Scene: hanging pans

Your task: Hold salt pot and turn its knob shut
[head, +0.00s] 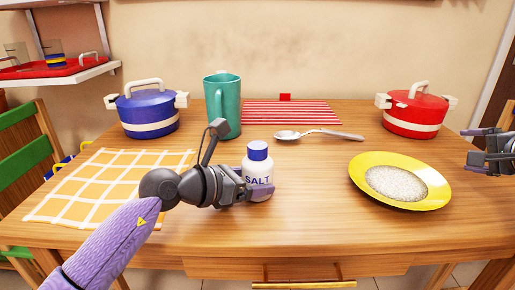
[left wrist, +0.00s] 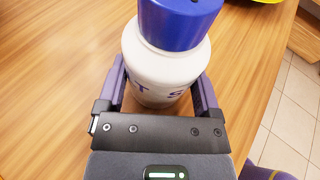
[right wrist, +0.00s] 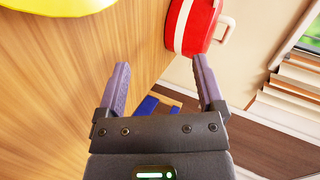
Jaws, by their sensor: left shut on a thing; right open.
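The white salt pot (head: 259,172) with a blue knob (head: 258,150) on top stands upright on the wooden table in the head view, right of the yellow checked cloth. My left gripper (head: 246,193) is shut around the pot's lower body. In the left wrist view, the fingers lie on both sides of the white body (left wrist: 165,65), below the blue knob (left wrist: 180,20). The far side of the pot is hidden. My right gripper (head: 490,150) is at the right edge of the head view, well away from the pot. It is open and empty in the right wrist view (right wrist: 160,80).
A yellow plate (head: 435,185) of white grains lies right of the pot. A spoon (head: 320,134), a striped red mat (head: 300,113) and a teal mug (head: 222,105) are behind it. A blue pan (head: 148,112) stands back left, a red pan (head: 412,112) back right. The front table is clear.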

